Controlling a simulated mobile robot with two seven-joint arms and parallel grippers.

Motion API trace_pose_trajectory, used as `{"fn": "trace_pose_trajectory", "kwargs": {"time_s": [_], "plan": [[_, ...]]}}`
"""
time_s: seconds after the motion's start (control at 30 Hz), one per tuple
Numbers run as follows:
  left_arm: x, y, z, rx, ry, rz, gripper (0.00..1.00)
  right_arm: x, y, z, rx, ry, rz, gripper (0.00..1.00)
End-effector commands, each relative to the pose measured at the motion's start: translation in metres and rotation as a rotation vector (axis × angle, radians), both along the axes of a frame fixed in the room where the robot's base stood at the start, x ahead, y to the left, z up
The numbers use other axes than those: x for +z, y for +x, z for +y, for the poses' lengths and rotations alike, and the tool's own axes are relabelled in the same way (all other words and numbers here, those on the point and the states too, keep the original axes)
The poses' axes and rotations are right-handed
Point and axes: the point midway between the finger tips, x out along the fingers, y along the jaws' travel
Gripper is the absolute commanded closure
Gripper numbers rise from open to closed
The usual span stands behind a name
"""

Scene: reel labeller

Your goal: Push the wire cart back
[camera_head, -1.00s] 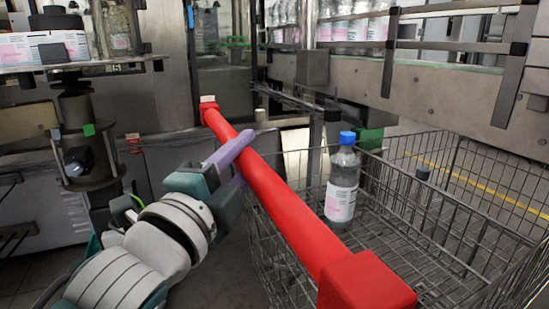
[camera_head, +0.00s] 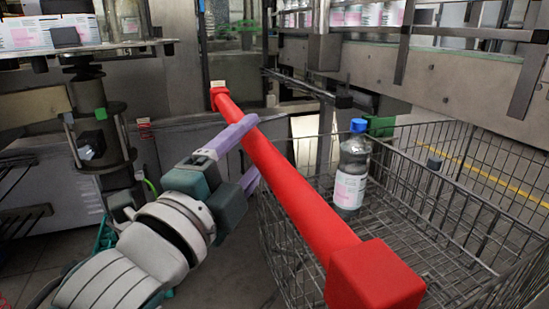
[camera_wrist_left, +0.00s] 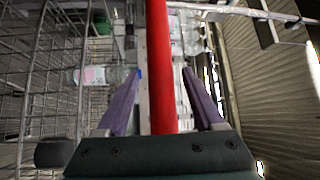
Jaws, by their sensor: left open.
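The wire cart (camera_head: 458,235) stands at the right, with a red push bar (camera_head: 290,185) along its near left side. My left gripper (camera_head: 250,150) is open at the bar, one purple finger above it and one below. In the left wrist view the red bar (camera_wrist_left: 160,70) runs between the two open fingers (camera_wrist_left: 160,95), with gaps on both sides. A clear bottle with a blue cap (camera_head: 351,175) stands upright in the cart. The cart's wire mesh (camera_wrist_left: 40,75) fills the left of the wrist view. My right gripper is out of view.
A metal conveyor with rails (camera_head: 460,85) and several labelled bottles (camera_head: 370,15) runs behind the cart. A machine post (camera_head: 98,140) and a platform with labelled containers (camera_head: 45,33) stand at the left. A yellow line (camera_head: 500,181) marks the floor beyond the cart.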

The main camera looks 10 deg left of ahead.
Motion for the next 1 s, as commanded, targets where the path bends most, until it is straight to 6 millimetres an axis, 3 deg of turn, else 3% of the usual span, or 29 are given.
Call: {"fn": "trace_pose_trajectory", "kwargs": {"time_s": [0.2,0.4,0.83,1.0], "plan": [[-0.007,-0.042,0.010,0.000,0.001,0.005,0.31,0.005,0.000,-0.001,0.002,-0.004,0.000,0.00],[-0.010,-0.067,0.015,0.000,0.000,0.002,0.31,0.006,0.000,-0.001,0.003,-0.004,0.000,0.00],[-0.010,-0.073,0.017,0.000,-0.001,0.003,0.31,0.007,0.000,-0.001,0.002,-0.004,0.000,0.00],[0.004,-0.074,0.035,0.065,-0.102,0.130,0.31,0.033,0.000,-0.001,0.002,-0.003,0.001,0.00]]}}
